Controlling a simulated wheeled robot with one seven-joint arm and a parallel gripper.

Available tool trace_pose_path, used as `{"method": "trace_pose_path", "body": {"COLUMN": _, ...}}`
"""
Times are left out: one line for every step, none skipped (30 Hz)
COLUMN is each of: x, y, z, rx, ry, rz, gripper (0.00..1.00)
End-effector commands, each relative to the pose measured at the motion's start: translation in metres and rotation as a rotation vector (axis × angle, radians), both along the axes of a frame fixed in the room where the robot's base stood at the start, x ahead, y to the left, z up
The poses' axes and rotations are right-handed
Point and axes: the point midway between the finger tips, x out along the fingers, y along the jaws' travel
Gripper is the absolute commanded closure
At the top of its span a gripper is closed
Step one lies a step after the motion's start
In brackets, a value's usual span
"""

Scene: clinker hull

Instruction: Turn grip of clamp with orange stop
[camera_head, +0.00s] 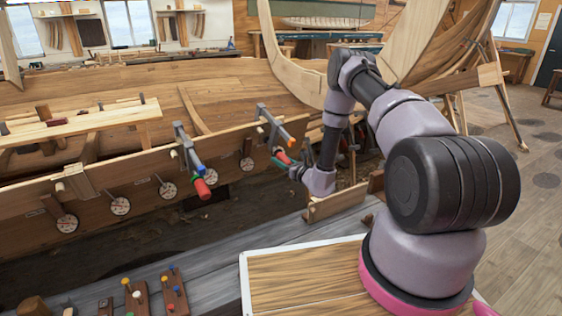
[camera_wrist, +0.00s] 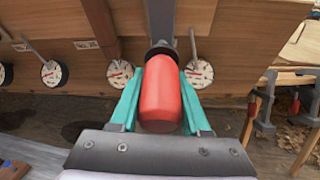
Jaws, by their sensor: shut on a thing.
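The clamp with the orange stop (camera_head: 291,143) is fixed on the upper edge of the hull plank, right of centre in the head view. Its grey bar slants down towards me and ends in a red grip (camera_head: 281,155). My gripper (camera_head: 284,162) is at that grip. In the wrist view the red grip (camera_wrist: 161,92) lies between my two teal fingers (camera_wrist: 160,100), one along each side, and they are shut on it. A dark collar and the grey bar (camera_wrist: 161,22) show beyond the grip. The orange stop does not show in the wrist view.
A second clamp with a blue stop (camera_head: 199,168) and a red grip (camera_head: 203,189) stands to the left on the same plank (camera_head: 135,185). Round dials (camera_head: 168,190) line the plank. Pegged blocks (camera_head: 174,290) lie on the grey bench in front.

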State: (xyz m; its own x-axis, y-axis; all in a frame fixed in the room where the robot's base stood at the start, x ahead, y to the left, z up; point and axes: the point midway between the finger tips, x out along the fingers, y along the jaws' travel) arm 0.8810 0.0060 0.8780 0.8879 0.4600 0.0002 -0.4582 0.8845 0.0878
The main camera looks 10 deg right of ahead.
Motion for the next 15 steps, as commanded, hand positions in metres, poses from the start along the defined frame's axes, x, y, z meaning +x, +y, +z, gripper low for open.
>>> {"method": "trace_pose_path", "body": {"x": -0.0002, "y": -0.0001, "z": -0.0001, "rx": 0.003, "ry": 0.001, "rz": 0.001, "gripper": 1.00}}
{"method": "trace_pose_path", "body": {"x": -0.0001, "y": -0.0002, "z": -0.0001, "rx": 0.005, "ry": 0.002, "rz": 0.002, "gripper": 1.00}}
{"method": "trace_pose_path", "body": {"x": -0.0002, "y": -0.0002, "z": -0.0002, "rx": 0.009, "ry": 0.004, "rz": 0.004, "gripper": 1.00}}
{"method": "trace_pose_path", "body": {"x": -0.0002, "y": -0.0002, "z": -0.0002, "rx": 0.014, "ry": 0.007, "rz": 0.006, "gripper": 1.00}}
{"method": "trace_pose_path", "body": {"x": -0.0003, "y": -0.0003, "z": -0.0002, "rx": 0.021, "ry": 0.010, "rz": 0.009, "gripper": 1.00}}
{"method": "trace_pose_path", "body": {"x": -0.0004, "y": -0.0004, "z": -0.0003, "rx": 0.031, "ry": 0.016, "rz": 0.013, "gripper": 1.00}}
{"method": "trace_pose_path", "body": {"x": -0.0005, "y": -0.0007, "z": -0.0003, "rx": 0.040, "ry": 0.020, "rz": 0.016, "gripper": 1.00}}
{"method": "trace_pose_path", "body": {"x": -0.0005, "y": -0.0008, "z": -0.0004, "rx": 0.052, "ry": 0.026, "rz": 0.020, "gripper": 1.00}}
{"method": "trace_pose_path", "body": {"x": -0.0006, "y": -0.0006, "z": -0.0004, "rx": 0.068, "ry": 0.034, "rz": 0.027, "gripper": 1.00}}
{"method": "trace_pose_path", "body": {"x": -0.0009, "y": -0.0003, "z": -0.0004, "rx": 0.083, "ry": 0.041, "rz": 0.034, "gripper": 1.00}}
{"method": "trace_pose_path", "body": {"x": -0.0009, "y": -0.0002, "z": -0.0004, "rx": 0.100, "ry": 0.048, "rz": 0.040, "gripper": 1.00}}
{"method": "trace_pose_path", "body": {"x": -0.0010, "y": -0.0002, "z": -0.0004, "rx": 0.124, "ry": 0.059, "rz": 0.049, "gripper": 1.00}}
{"method": "trace_pose_path", "body": {"x": -0.0012, "y": 0.0001, "z": -0.0003, "rx": 0.142, "ry": 0.069, "rz": 0.057, "gripper": 1.00}}
{"method": "trace_pose_path", "body": {"x": -0.0013, "y": 0.0003, "z": -0.0002, "rx": 0.160, "ry": 0.078, "rz": 0.065, "gripper": 1.00}}
{"method": "trace_pose_path", "body": {"x": -0.0014, "y": 0.0005, "z": -0.0001, "rx": 0.189, "ry": 0.090, "rz": 0.077, "gripper": 1.00}}
